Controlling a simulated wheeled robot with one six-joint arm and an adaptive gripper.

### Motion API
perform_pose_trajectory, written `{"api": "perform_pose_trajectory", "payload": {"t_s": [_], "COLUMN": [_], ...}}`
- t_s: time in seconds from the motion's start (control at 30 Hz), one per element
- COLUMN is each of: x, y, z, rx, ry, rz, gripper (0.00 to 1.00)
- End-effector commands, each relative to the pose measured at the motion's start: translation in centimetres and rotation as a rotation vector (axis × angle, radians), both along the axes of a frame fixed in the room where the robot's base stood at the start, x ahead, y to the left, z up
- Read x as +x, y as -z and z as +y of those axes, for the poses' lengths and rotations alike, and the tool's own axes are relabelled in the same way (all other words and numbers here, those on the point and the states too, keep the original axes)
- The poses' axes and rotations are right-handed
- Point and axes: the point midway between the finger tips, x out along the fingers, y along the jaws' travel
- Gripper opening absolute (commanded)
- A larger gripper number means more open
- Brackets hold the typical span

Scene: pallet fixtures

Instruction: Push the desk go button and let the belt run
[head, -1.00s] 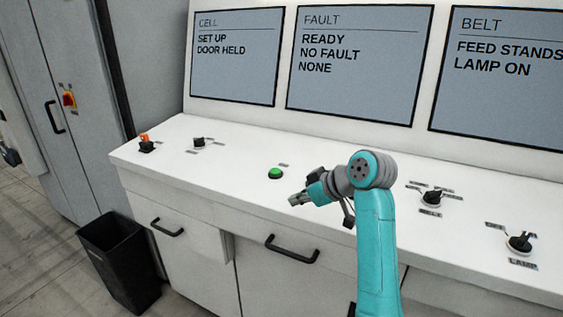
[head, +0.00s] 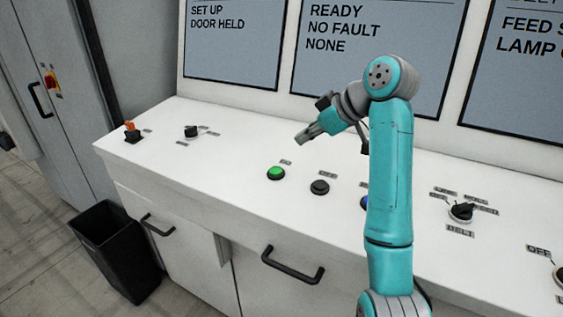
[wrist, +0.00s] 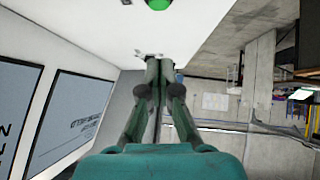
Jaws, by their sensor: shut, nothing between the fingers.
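The green button (head: 276,173) sits on the white sloping desk top (head: 230,150), with a small label behind it. It also shows at the top edge of the wrist view (wrist: 158,4). My gripper (head: 300,139) is shut and empty, above the desk, a little behind and to the right of the green button in the head view, and apart from it. A black button (head: 319,187) is to the right of the green one. A blue button (head: 364,203) is partly hidden by my arm. The belt knob (head: 462,211) is further right.
An orange-handled switch (head: 131,132) and a black knob (head: 191,131) stand on the left of the desk. Screens behind read "SET UP, DOOR HELD" and "READY, NO FAULT, NONE". A black bin (head: 112,250) stands on the floor at left.

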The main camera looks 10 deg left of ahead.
Motion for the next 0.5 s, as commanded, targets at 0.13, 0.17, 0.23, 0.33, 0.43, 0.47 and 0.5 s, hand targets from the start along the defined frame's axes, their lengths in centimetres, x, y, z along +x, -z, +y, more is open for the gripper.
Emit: {"api": "perform_pose_trajectory", "payload": {"t_s": [0.13, 0.17, 0.23, 0.33, 0.43, 0.47, 0.5], "x": [0.1, 0.1, 0.3, 0.6, 1.3, 1.4, 1.7], "y": [0.1, 0.2, 0.6, 1.5, 2.7, 3.1, 3.6], "z": [0.1, 0.2, 0.6, 1.4, 2.5, 2.9, 3.4], "rx": [0.0, 0.0, 0.0, 0.001, 0.0, 0.0, 0.001], "ry": [0.001, 0.001, 0.0, -0.001, 0.0, -0.001, -0.001], "rz": [0.001, 0.001, 0.001, 0.003, 0.003, 0.003, 0.003], "gripper": [0.0, 0.0, 0.0, 0.0, 0.0, 0.0, 0.0]}}
